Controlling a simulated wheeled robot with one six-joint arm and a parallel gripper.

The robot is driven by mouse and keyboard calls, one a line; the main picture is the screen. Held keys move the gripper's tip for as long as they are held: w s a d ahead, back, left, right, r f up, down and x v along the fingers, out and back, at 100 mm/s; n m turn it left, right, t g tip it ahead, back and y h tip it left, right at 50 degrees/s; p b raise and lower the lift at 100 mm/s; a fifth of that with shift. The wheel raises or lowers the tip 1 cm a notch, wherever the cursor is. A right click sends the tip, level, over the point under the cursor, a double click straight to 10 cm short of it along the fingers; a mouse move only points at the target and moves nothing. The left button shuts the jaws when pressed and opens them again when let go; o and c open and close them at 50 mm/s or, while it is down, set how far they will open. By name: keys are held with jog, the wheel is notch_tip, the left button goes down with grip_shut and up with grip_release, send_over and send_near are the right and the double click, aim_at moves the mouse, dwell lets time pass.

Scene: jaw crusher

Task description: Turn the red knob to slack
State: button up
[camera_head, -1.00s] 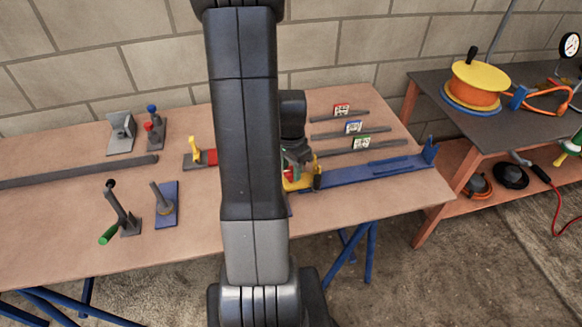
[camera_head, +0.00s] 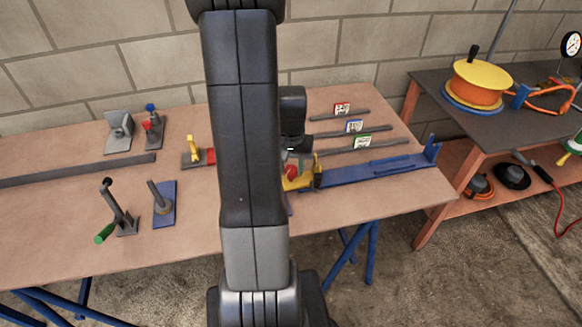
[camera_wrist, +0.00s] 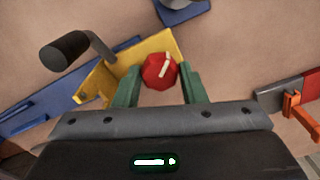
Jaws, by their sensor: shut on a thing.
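The red knob (camera_wrist: 158,72) sits on a yellow bracket (camera_wrist: 155,48) in the wrist view, with a pale pointer mark leaning up and to the right. My gripper (camera_wrist: 159,73) has its green fingers on either side of the knob and is shut on it. In the head view the red knob (camera_head: 292,171) shows small at the right edge of my arm, on the yellow bracket (camera_head: 297,184) at the near end of a blue rail (camera_head: 375,172). My arm hides part of this fixture. I cannot read any slack marking.
A dark crank handle (camera_wrist: 64,51) stands close to the left of the knob. An orange clamp (camera_wrist: 300,105) lies to the right in the wrist view. Several grey bars and tagged rods lie on the brown table (camera_head: 60,215). A reel (camera_head: 476,84) stands on the side bench.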

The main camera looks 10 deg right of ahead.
aim_at(291, 169)
jog(key=n, duration=0.4)
jog(key=shift+w+n+b, duration=0.1)
jog(key=shift+n+b, duration=0.2)
jog(key=n, duration=0.4)
jog(key=shift+n, duration=0.4)
jog(key=shift+r, duration=0.1)
jog(key=o, duration=1)
notch_tip(291, 169, up, 14)
jog(key=shift+f+p, duration=0.15)
jog(key=shift+p, duration=0.15)
jog(key=shift+f, duration=0.1)
